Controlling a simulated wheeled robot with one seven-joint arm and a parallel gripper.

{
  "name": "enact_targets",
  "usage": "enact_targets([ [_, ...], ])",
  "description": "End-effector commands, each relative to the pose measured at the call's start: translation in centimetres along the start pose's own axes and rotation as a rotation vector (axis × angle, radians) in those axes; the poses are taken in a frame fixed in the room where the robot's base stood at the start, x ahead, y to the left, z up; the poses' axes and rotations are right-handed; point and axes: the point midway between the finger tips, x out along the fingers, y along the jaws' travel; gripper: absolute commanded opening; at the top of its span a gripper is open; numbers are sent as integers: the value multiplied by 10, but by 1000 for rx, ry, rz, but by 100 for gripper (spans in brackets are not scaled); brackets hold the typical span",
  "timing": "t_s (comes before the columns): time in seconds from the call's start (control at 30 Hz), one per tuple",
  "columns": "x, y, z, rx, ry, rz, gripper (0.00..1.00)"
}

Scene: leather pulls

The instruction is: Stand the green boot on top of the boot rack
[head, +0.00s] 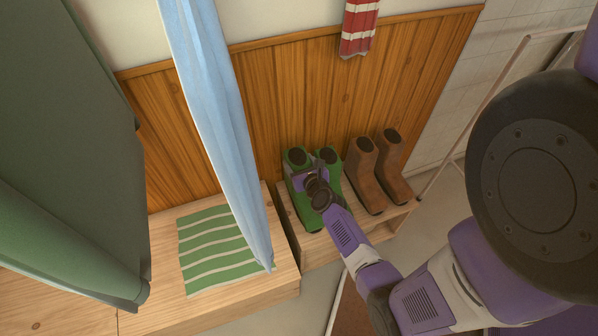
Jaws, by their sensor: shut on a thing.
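Two green boots stand side by side at the left end of the low wooden boot rack (318,250). The left green boot (296,158) and the right green boot (334,160) both show dark openings at the top. My gripper (303,178) reaches in from the lower right and is shut on a green boot, seemingly the left one. Its purple hand and dark wrist cover much of the boots' middle, and the fingertips are hard to make out. The held boot looks upright; I cannot tell whether its sole touches the rack.
Two brown boots (364,174) stand on the rack to the right. A wooden bench (283,280) with a green striped towel (208,250) lies left. A blue cloth (215,100) hangs in front of it. A green curtain-like cloth (75,130) fills the far left. Wood panelling (285,85) stands behind.

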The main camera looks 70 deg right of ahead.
Motion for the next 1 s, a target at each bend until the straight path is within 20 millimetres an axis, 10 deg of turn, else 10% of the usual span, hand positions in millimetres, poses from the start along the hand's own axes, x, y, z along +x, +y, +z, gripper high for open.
enact_targets([
  [0.77, 17, 0, -37, 0, -3, 0, 0],
  [0.8, 16, 0, -39, 0, 0, 1, 73],
  [1.0, 16, 0, -38, 0, 1, 1, 91],
])
